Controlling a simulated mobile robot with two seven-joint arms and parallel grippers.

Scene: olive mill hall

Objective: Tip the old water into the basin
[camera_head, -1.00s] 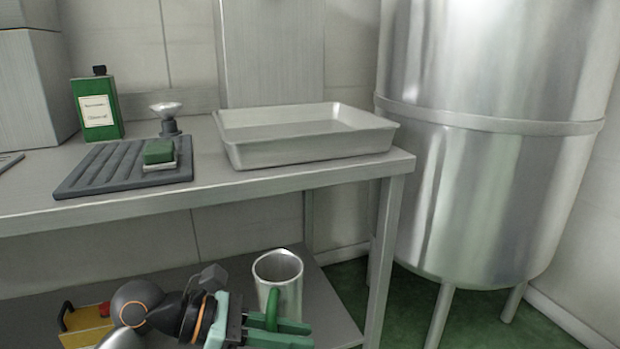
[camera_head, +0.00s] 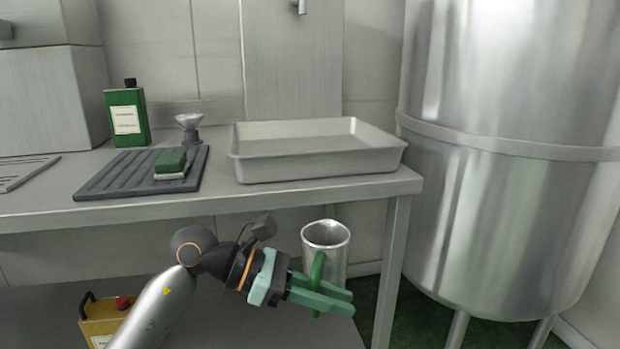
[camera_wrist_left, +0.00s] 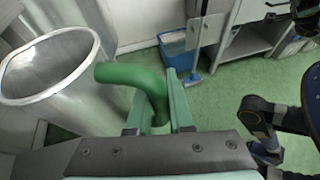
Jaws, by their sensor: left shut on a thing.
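A metal jug (camera_head: 330,248) with a green handle is in front of the table, below the height of its top. My left gripper (camera_head: 322,293) is shut on the green handle, and the jug looks close to upright. In the left wrist view the green handle (camera_wrist_left: 140,78) passes between my left fingers, beside the jug's open mouth (camera_wrist_left: 48,62). No water can be made out inside it. The shallow metal basin (camera_head: 315,168) stands on the table's right end, above and behind the jug. My right gripper is not in view.
The table (camera_head: 110,214) also holds a dark ribbed mat (camera_head: 110,180), a green sponge (camera_head: 170,163), a green bottle (camera_head: 127,115) and a small metal funnel-like piece (camera_head: 189,124). A yellow box (camera_head: 101,318) sits lower left. A large steel tank (camera_head: 500,170) stands right.

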